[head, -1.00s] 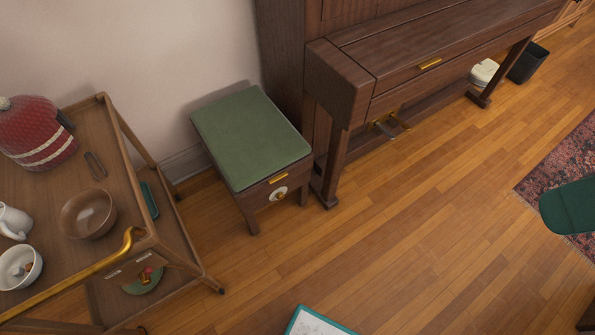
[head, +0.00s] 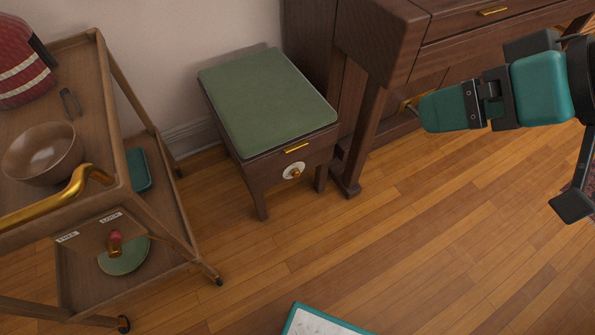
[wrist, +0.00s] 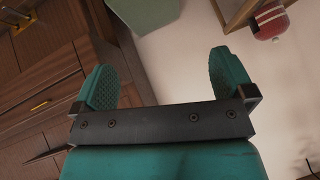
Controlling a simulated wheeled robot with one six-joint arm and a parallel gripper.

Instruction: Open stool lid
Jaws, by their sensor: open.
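The stool (head: 264,170) stands against the wall, between the trolley and the piano. Its lid (head: 265,98), with a green cushion, lies flat and closed. A gold pull (head: 296,147) is on the lid's front edge. Below it, on the front panel, is a white round plate with a gold knob (head: 292,171). My gripper (head: 430,109) is to the right of the stool, in front of the piano, and apart from it. In the wrist view my gripper (wrist: 162,64) shows two teal fingers spread, with nothing between them. A green patch at the top looks like the cushion (wrist: 142,12).
A wooden trolley (head: 112,75) with a bowl (head: 48,152) stands close on the left. The dark piano (head: 385,42) adjoins the stool on the right. A teal-edged board (head: 318,324) is at the bottom. The floor (head: 400,245) before the stool is clear.

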